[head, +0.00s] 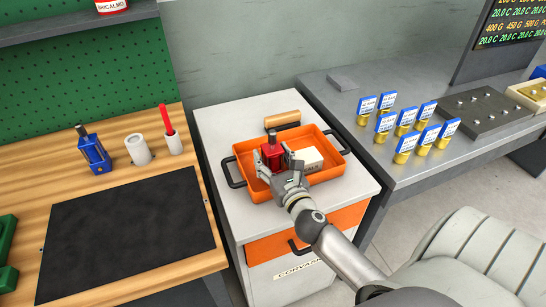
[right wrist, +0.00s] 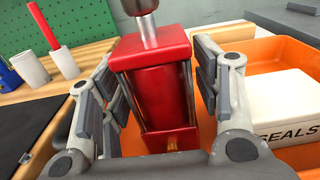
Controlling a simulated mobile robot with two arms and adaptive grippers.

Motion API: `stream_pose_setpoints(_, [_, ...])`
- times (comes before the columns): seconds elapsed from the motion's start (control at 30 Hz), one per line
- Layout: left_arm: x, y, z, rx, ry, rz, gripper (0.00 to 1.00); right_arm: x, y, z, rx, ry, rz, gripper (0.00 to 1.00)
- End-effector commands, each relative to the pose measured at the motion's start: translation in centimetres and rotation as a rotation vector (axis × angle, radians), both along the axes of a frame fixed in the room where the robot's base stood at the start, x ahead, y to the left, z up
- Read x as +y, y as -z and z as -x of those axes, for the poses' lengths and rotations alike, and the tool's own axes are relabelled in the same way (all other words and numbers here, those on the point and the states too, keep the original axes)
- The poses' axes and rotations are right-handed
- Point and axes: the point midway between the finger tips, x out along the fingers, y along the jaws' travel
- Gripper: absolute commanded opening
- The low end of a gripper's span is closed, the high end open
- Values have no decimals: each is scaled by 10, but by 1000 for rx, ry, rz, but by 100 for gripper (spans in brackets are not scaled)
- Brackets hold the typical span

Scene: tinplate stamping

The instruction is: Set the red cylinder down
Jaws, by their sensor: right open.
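The red cylinder (head: 271,152), a boxy red body with a silver rod on top, stands upright in the orange tray (head: 243,164) on the cabinet. It also shows large in the right wrist view (right wrist: 163,90). My right gripper (head: 275,162) is open, with its fingers on either side of the red cylinder. In the right wrist view a gap shows at the left finger; the right finger is close to the body, and I cannot tell whether it touches. The cylinder's underside is hidden. My left gripper is not in view.
A white box (head: 309,160) marked SEALS lies in the tray, right of the cylinder. A wooden-handled tool (head: 282,119) lies behind the tray. On the left bench are a blue cylinder (head: 93,152), a white cup (head: 138,150) and a bare black mat (head: 130,230).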

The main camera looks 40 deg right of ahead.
Motion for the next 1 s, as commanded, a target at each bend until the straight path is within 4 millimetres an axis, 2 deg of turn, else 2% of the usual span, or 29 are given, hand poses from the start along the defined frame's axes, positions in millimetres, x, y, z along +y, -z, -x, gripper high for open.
stream_pose_setpoints(0.1, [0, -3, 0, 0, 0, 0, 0, 0, -5, 0, -1, -1, 0, 58])
stream_pose_setpoints(0.17, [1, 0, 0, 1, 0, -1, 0, 1, -2, 5, 1, -1, 0, 58])
stream_pose_setpoints(0.7, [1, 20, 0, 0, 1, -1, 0, 21, 1, 88, 3, 1, -2, 58])
stream_pose_setpoints(1.0, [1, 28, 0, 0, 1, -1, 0, 27, -2, 114, 0, 1, 0, 58])
